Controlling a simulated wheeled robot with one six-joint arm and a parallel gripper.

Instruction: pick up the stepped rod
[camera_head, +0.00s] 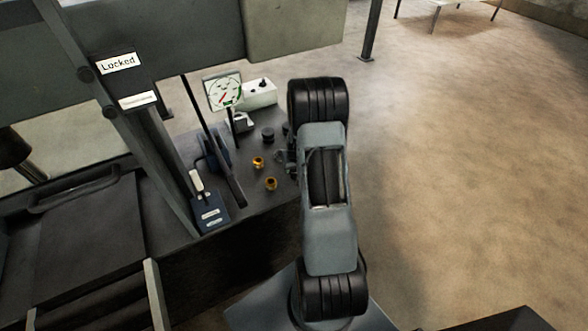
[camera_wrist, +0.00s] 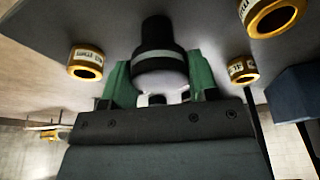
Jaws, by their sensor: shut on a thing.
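The stepped rod (camera_wrist: 157,34) is a dark cylinder with a narrower end, a wider body and a pale grey band. In the wrist view it sits between the two green fingers of my gripper (camera_wrist: 161,80), which is shut on it. Its narrow end points to the top of the picture. Its lower part is partly hidden by my gripper. I cannot tell whether it still touches the bench. In the head view my gripper (camera_head: 285,158) is mostly hidden by my arm, and I cannot make out the held rod there.
Brass rings stand close by, one at left (camera_wrist: 86,64), one at right (camera_wrist: 243,69) and one at top right (camera_wrist: 272,17). A blue block (camera_wrist: 294,92) is at the right. On the bench (camera_head: 262,205) are a dark cylinder (camera_head: 267,135), a gauge (camera_head: 222,92) and a white box (camera_head: 259,94).

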